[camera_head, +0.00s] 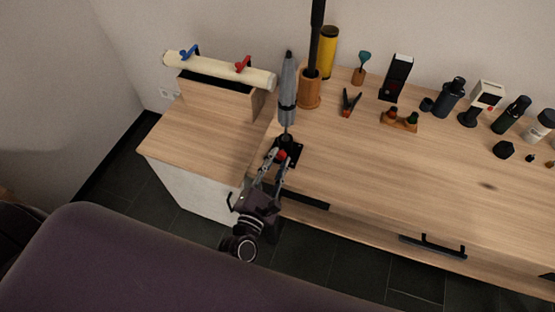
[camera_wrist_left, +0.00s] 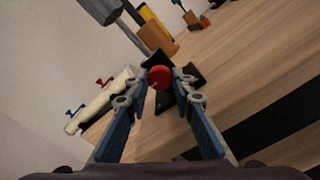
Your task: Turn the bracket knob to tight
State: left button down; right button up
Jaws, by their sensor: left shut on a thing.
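The bracket (camera_head: 290,147) is a black piece at the left front part of the wooden table, with a grey rod standing up from it. Its red knob (camera_head: 282,155) faces the front. In the left wrist view the red knob (camera_wrist_left: 160,78) sits between the fingertips, with the black bracket (camera_wrist_left: 182,104) behind it. My left gripper (camera_head: 275,163) reaches in from the front and is shut on the knob; its fingers also show in the left wrist view (camera_wrist_left: 161,86). The knob's marking cannot be read. My right gripper is not in view.
A cream roll with a blue and a red clamp (camera_head: 218,70) lies on a wooden block at the left. A wooden cup (camera_head: 310,92), a red-and-black clamp (camera_head: 349,102) and several bottles stand along the back. The table's front middle is mostly clear.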

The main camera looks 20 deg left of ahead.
pick_arm(q)
jog(key=m, duration=0.3)
jog(key=shift+m+p, duration=0.4)
jog(key=m+p, duration=0.1)
jog(key=m, duration=0.2)
jog(key=shift+m, duration=0.3)
jog(key=m+p, duration=0.1)
jog(key=m, duration=0.4)
jog(key=shift+m+p, duration=0.5)
jog(key=shift+m, duration=1.2)
jog(key=c, duration=1.7)
grip_release()
jog(key=shift+o, duration=0.2)
jog(key=s, duration=0.8)
